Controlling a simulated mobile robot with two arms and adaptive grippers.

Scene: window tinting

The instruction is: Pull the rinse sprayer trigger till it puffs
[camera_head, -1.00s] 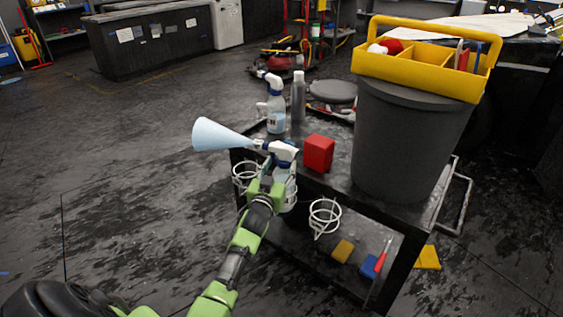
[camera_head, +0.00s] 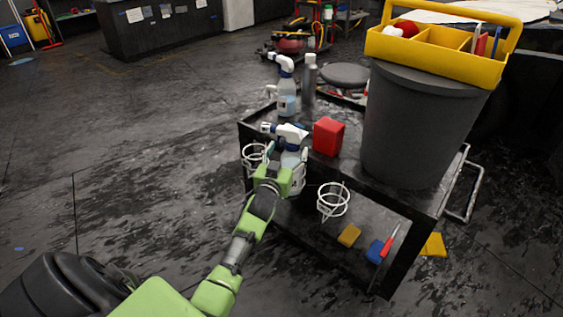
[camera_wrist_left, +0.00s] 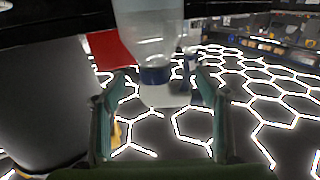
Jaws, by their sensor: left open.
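A spray bottle with a white and blue trigger head (camera_head: 290,133) stands upright at the near edge of the cart, apparently in a wire ring holder. Its nozzle points left, and no spray shows at it. My left gripper (camera_head: 279,168) is at this bottle, just below the head, and hides part of its body. In the left wrist view, which appears upside down, the bottle (camera_wrist_left: 154,35) shows between and beyond the two open fingers (camera_wrist_left: 165,115). Its blue collar and white head are near the fingertips. I cannot tell whether a finger touches the trigger. My right gripper is out of view.
On the black cart (camera_head: 350,176) stand a second spray bottle (camera_head: 286,95), a grey bottle (camera_head: 309,80), a red block (camera_head: 328,137) and a dark bin (camera_head: 410,125) topped by a yellow caddy (camera_head: 437,55). Empty wire rings (camera_head: 333,200) hang on the near side. Floor at left is clear.

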